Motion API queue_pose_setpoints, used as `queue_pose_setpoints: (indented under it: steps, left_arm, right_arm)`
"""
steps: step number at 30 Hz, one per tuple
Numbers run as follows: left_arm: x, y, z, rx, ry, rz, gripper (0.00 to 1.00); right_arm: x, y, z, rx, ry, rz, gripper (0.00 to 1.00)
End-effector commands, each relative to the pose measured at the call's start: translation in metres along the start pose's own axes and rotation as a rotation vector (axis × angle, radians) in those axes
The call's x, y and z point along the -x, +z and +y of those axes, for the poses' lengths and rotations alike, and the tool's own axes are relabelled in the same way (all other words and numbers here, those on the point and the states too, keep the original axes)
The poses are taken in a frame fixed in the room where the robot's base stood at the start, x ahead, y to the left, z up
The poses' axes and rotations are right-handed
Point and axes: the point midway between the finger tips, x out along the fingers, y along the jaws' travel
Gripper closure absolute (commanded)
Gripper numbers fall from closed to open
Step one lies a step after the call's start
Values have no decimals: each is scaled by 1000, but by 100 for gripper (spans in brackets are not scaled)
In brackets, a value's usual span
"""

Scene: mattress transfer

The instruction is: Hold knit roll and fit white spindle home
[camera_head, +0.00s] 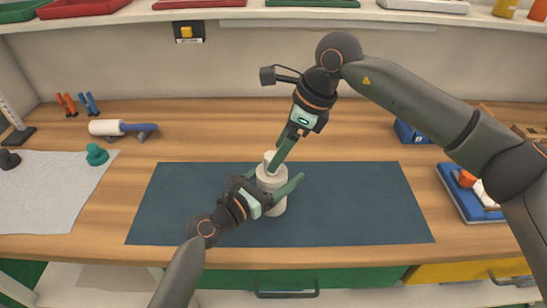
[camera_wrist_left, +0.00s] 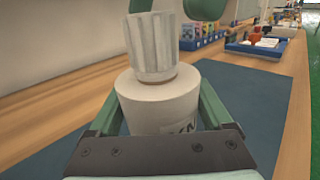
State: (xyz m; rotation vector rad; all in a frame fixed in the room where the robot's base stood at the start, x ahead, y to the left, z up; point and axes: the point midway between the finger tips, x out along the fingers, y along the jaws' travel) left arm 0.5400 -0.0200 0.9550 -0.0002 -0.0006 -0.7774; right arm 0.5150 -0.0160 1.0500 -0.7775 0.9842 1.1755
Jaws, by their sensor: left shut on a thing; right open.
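The pale knit roll (camera_head: 273,208) stands upright on the dark blue mat (camera_head: 345,205). My left gripper (camera_head: 277,184) is shut around its sides; in the left wrist view the roll (camera_wrist_left: 158,102) sits between the two green fingers. The white ribbed spindle (camera_wrist_left: 152,46) stands on top of the roll, leaning slightly; its lower end is hidden. The spindle (camera_head: 268,157) is small in the head view. My right gripper (camera_head: 280,154) is open, pointing down at the spindle. Its green fingertips also show just above the spindle in the left wrist view (camera_wrist_left: 195,9).
A white-and-blue lint roller (camera_head: 105,127), a green knob (camera_head: 96,154) and a pale cloth (camera_head: 50,190) lie at the left. A blue tray (camera_head: 455,187) with small items is at the right. The mat is clear on both sides of the roll.

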Motion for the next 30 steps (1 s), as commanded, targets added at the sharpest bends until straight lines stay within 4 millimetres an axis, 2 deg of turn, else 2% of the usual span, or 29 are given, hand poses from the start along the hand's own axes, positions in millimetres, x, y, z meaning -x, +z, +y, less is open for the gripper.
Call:
queue_pose_setpoints:
  steps: [1,6,12,17,27,28,30]
  left_arm:
    - [0,0,0,1,0,0,65]
    - [0,0,0,1,0,0,65]
    - [0,0,0,1,0,0,65]
    - [0,0,0,1,0,0,65]
    - [0,0,0,1,0,1,65]
    - [0,0,0,1,0,1,13]
    - [0,0,0,1,0,1,5]
  right_arm:
    - [14,1,-1,2,-6,-3,24]
    - [50,1,-2,-1,-8,-4,24]
    - [76,1,-1,-2,-8,-6,24]
    - [83,0,-1,-2,-8,-5,24]
    - [83,1,-1,-2,-8,-5,24]
    - [83,1,-1,-2,-8,-5,24]
    - [83,1,-1,-2,-8,-6,24]
